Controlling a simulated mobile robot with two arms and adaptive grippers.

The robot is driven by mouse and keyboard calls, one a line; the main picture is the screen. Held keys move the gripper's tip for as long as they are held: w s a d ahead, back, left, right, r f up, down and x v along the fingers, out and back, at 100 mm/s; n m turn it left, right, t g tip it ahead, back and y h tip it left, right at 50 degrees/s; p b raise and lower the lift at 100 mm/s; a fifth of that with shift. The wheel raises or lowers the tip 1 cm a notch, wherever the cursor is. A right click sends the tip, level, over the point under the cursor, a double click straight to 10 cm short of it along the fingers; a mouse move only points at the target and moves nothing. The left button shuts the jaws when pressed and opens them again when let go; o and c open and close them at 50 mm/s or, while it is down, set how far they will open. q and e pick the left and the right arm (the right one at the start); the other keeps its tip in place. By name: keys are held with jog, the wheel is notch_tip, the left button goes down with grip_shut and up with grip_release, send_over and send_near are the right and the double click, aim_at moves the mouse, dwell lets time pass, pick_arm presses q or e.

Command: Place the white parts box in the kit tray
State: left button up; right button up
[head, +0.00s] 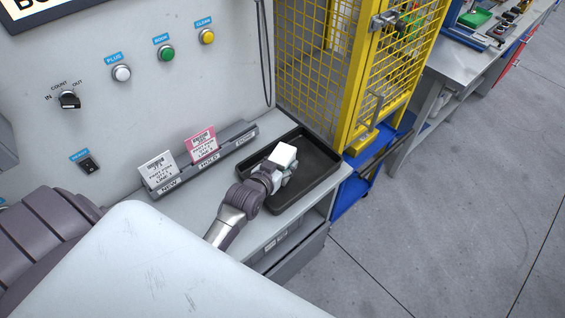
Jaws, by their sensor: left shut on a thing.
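The white parts box (284,154) is a small white block. My left gripper (279,169) is shut on it and holds it over the kit tray. The kit tray (319,181) is a black, shallow, rectangular tray on the grey bench. My right gripper is not in view.
A card rack (200,160) with a white card (158,169) and a pink card (202,145) stands left of the tray. A panel with several buttons rises behind. A yellow mesh guard (318,60) stands close to the tray's far right side.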

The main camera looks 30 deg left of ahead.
pick_arm(q)
jog(key=shift+s, duration=0.1)
jog(key=o, duration=0.9)
jog(key=shift+d, duration=0.1)
jog(key=o, duration=0.3)
jog(key=shift+o, duration=0.4)
jog(key=shift+f, duration=0.1)
jog(key=shift+r, duration=0.25)
jog(key=b+v, duration=0.1)
jog(key=v, duration=1.1)
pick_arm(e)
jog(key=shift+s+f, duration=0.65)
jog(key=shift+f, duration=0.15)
